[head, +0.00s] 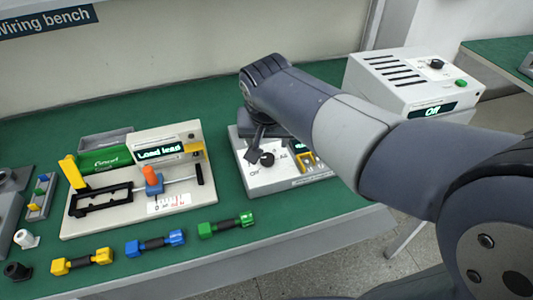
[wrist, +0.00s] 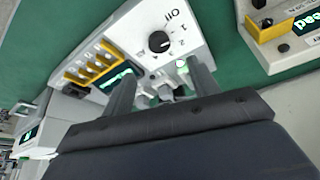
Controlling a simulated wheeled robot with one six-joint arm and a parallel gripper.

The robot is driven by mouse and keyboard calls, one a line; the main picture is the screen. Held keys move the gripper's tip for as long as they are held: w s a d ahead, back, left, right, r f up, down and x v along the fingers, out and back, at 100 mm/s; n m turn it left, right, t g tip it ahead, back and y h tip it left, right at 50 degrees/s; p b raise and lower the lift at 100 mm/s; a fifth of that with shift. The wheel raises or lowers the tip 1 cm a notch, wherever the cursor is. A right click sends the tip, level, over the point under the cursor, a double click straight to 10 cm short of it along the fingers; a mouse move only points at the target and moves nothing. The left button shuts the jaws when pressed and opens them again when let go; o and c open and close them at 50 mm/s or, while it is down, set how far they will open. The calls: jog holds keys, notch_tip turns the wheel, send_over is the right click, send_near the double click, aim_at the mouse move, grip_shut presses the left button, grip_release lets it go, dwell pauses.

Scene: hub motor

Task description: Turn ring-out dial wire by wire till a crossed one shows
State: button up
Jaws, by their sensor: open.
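The ring-out box (head: 265,181) is a pale sloped case on the green bench, partly hidden by my arm. Its black dial (wrist: 159,42) shows clearly in the wrist view, with "Off" and numbers printed around it; I cannot tell surely which mark it points at. The dial (head: 267,159) also shows in the head view. A yellow terminal block (wrist: 95,66) and a lit green display (wrist: 116,78) sit beside it, the display partly hidden by a finger. My gripper (wrist: 162,85) is open, its fingers apart near the dial and not around it.
Left of the box stands a test stand (head: 110,222) with a "Load lead" display. Yellow (head: 82,261), blue (head: 155,243) and green (head: 226,226) double-ended connectors lie along the front edge. A vented white unit (head: 405,85) reading "Off" stands behind my arm at right.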

aim_at(268, 158)
jog(key=b+x, duration=0.1)
jog(key=x, duration=0.9)
jog(key=shift+s+d, duration=0.1)
jog(key=shift+c, duration=0.5)
jog(key=c, duration=0.9)
